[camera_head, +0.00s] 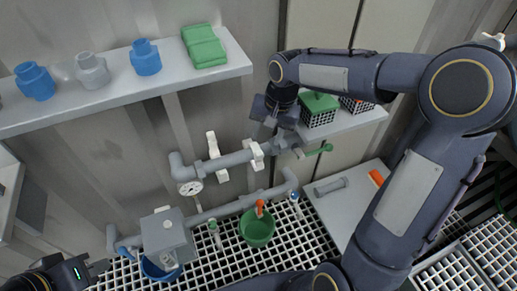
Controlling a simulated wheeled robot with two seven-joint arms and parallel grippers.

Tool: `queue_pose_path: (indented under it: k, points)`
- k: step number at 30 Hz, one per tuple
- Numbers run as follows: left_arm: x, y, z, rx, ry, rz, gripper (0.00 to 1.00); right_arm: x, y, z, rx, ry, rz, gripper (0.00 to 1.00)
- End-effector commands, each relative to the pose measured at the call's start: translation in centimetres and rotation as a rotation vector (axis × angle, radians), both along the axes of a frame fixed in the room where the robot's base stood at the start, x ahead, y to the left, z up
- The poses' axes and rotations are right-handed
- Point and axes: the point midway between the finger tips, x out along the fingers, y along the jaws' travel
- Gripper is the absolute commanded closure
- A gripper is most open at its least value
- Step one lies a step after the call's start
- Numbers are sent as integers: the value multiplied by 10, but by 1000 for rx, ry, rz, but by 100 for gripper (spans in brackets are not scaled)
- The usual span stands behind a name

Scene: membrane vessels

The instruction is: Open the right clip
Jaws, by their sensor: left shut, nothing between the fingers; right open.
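The right clip (257,155) is a white clip on the upper grey pipe (232,160). A second white clip, the left clip (213,146), sits further left on the same pipe. My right gripper (274,138) reaches down from above at the right end of the pipe, just beside the right clip. Its fingers are open. Whether a finger touches the clip cannot be told. The gripper partly covers the pipe end there. My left gripper (98,267) is shut and empty at the lower left, away from the pipe.
A shelf (120,100) above left holds blue and grey fittings and green cloths (204,46). A green-handled valve (318,150) is right of the gripper. A gauge (189,188) hangs below the pipe. A green bucket (257,232) stands on the grating. Crates (319,112) stand behind.

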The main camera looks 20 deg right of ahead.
Motion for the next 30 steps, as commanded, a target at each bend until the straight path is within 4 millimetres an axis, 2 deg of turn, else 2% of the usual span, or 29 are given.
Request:
queue_pose_path:
  k: [16, 21, 29, 30]
  points:
    - [0, 0, -30, 0, -1, 0, 100, 10, 12, -74, 1, 9, -7, 57]
    - [0, 0, -32, 0, -1, 0, 100, 12, 14, -83, 1, 8, -8, 57]
    - [0, 0, -32, 0, 0, 0, 100, 12, 14, -83, 1, 8, -8, 57]
    - [0, 0, -32, 0, 0, 0, 100, 12, 14, -83, 1, 8, -8, 62]
